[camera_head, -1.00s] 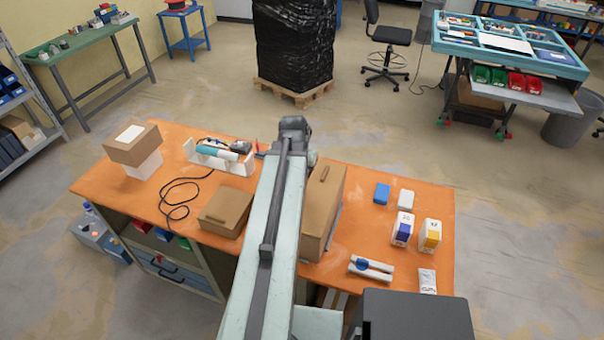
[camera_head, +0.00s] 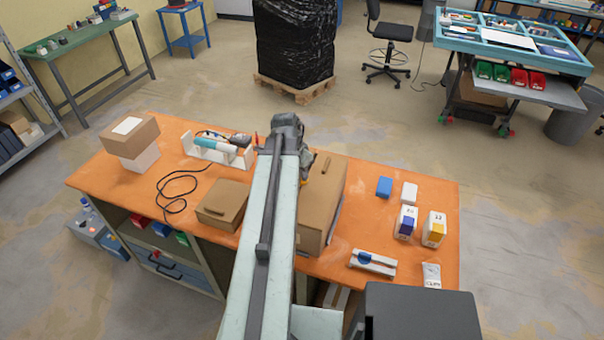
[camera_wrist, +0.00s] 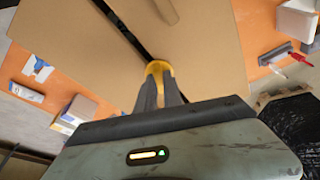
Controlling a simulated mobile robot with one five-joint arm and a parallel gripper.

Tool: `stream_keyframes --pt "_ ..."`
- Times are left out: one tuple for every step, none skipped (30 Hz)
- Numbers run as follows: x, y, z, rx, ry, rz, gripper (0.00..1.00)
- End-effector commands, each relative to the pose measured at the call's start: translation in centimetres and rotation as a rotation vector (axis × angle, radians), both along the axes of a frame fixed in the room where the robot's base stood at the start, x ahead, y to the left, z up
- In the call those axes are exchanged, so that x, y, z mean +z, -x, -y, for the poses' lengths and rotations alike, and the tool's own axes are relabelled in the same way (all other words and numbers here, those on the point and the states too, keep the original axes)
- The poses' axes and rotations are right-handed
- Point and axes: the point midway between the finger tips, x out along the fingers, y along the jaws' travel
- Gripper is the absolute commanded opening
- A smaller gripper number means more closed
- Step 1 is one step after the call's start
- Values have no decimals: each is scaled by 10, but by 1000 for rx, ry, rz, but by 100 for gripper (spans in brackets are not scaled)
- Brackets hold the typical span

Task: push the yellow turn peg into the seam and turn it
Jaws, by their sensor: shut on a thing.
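The yellow turn peg (camera_wrist: 157,68) shows in the wrist view between the dark fingertips of my gripper (camera_wrist: 160,82), which is shut on it. Ahead of it is the top of a large brown box (camera_wrist: 70,35) with a dark seam (camera_wrist: 124,30). The near end of the visible seam meets the peg in the picture. I cannot tell whether the peg's tip is in the seam or just above it. In the head view the box (camera_head: 325,205) stands right of my arm, and my gripper is mostly hidden by the arm.
A small brown box (camera_head: 222,204) and a black cable (camera_head: 178,190) lie left of my arm on the orange bench (camera_head: 345,250). A tan handle (camera_wrist: 167,10) stands on the large box's top.

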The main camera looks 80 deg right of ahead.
Motion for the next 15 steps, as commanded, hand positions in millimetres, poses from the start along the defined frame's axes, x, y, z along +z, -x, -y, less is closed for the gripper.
stream_keyframes --pt "0 -1 3 -80 1 -2 0" --pt "0 -1 3 -140 -1 -2 0" --pt "0 -1 4 -217 1 -2 0" --pt "0 -1 4 -277 -1 -2 0" --pt "0 -2 4 -337 0 -1 0" --pt "0 -2 5 -417 0 -3 0" --pt "0 -2 5 -479 0 -3 0" --pt "0 -2 5 -541 -1 -2 0" --pt "0 -2 6 -625 0 -2 0" --pt "0 -2 6 -687 0 -2 0" --pt "0 -2 6 -748 0 -2 0" --pt "0 -1 7 -825 0 -2 0" --pt "0 -1 6 -881 0 -3 0" --pt "0 -1 6 -933 0 -2 0" --pt "0 -1 6 -997 1 -2 0"
